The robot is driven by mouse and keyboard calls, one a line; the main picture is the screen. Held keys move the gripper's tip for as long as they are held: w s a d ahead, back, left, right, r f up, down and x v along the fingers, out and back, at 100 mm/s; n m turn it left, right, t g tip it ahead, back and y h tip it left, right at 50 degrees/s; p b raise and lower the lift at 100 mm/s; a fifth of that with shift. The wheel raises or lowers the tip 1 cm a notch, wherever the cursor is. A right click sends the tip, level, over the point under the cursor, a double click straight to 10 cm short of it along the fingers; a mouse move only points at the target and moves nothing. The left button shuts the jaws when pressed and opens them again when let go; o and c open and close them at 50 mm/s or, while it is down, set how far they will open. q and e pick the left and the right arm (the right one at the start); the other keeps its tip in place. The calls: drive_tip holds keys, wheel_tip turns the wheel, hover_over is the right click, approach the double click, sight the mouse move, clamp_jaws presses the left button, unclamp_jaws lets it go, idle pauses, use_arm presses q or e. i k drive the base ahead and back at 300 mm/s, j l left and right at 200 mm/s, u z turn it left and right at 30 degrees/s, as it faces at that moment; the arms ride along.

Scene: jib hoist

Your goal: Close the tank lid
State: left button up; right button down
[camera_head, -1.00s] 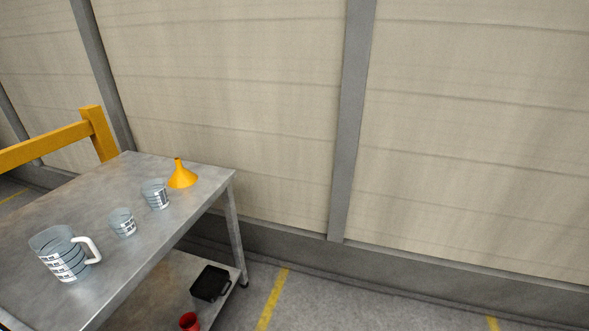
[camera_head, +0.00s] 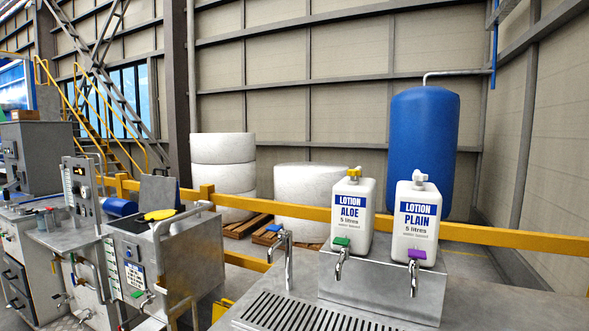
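A boxy steel tank (camera_head: 185,262) stands at the left of centre in the head view, with a label, a tap and small handles on its front. A grey panel (camera_head: 159,192) stands upright at the back of its top and looks like a raised lid. A yellow object (camera_head: 160,214) lies on the top near the panel. A curved metal handle or rail runs along the top's right side. The tank's inside is hidden. Neither of my grippers is in view.
A steel counter (camera_head: 470,285) with a drain grate (camera_head: 288,312) and faucet fills the right foreground. It bears lotion containers marked aloe (camera_head: 350,215) and plain (camera_head: 416,222). A yellow rail (camera_head: 470,235) runs behind. Another steel machine (camera_head: 75,240) stands left of the tank.

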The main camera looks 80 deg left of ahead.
sight(156, 193)
drive_tip(key=u, duration=3.75)
drive_tip(key=i+j+u, duration=0.45)
drive_tip(key=i, duration=0.35)
drive_tip(key=i+j+u, duration=0.25)
drive_tip(key=i, duration=0.2)
drive_tip(key=i+j+z, duration=0.1)
drive_tip(key=i, duration=0.5)
drive_tip(key=i+j, duration=0.1)
drive_tip(key=i, duration=0.5)
drive_tip(key=l+z, duration=0.05)
